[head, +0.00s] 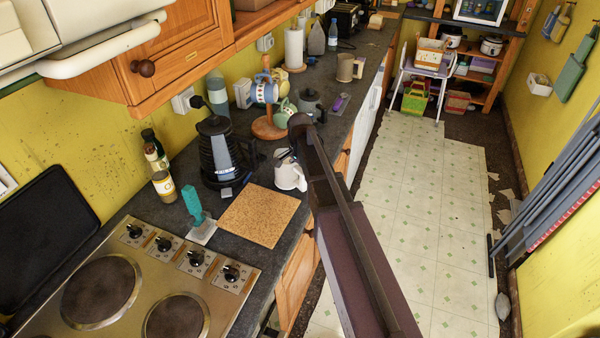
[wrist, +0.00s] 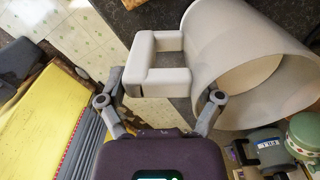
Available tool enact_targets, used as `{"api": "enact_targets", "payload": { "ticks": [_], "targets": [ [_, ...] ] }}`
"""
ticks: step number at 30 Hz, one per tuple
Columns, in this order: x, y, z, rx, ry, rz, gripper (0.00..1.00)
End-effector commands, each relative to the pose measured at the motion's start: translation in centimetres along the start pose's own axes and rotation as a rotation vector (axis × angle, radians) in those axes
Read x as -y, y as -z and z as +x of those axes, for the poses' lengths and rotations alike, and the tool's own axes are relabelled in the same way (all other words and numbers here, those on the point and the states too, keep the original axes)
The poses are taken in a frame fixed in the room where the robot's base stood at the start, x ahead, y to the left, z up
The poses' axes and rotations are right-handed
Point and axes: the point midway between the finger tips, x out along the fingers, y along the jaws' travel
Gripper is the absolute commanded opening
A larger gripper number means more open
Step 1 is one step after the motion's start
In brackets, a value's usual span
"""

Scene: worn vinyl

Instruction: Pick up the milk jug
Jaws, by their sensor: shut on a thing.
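The milk jug (head: 290,175) is a small white jug at the counter's front edge, beside the cork mat, in the head view. In the wrist view the milk jug (wrist: 210,50) is large and pale, with its open mouth toward the right and its squared handle toward me. My gripper (wrist: 165,84) is shut on the handle, one finger on each side. In the head view my arm covers the jug's surroundings on the right, and the fingers are hard to make out. I cannot tell whether the jug's base touches the counter.
The cork mat (head: 259,215) lies left of the jug. A dark kettle (head: 216,150) stands behind, and a wooden mug tree (head: 268,127) holds several mugs. The hob (head: 125,285) is at the near left. The tiled floor (head: 420,200) right of the counter is clear.

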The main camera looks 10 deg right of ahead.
Motion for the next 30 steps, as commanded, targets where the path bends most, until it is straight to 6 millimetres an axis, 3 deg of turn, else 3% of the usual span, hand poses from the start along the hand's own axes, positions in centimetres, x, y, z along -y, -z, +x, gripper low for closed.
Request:
{"api": "enact_targets", "payload": {
  "ticks": [13, 21, 30],
  "targets": [
    [0.0, 0.0, -3.6, 0.0, 0.0, 0.0, 0.23],
    [-5.6, -3.7, -3.6, 0.0, 0.0, 0.0, 0.23],
    [-10.5, -7.0, -4.2, 0.0, 0.0, 0.0, 0.23]
  ]
}}
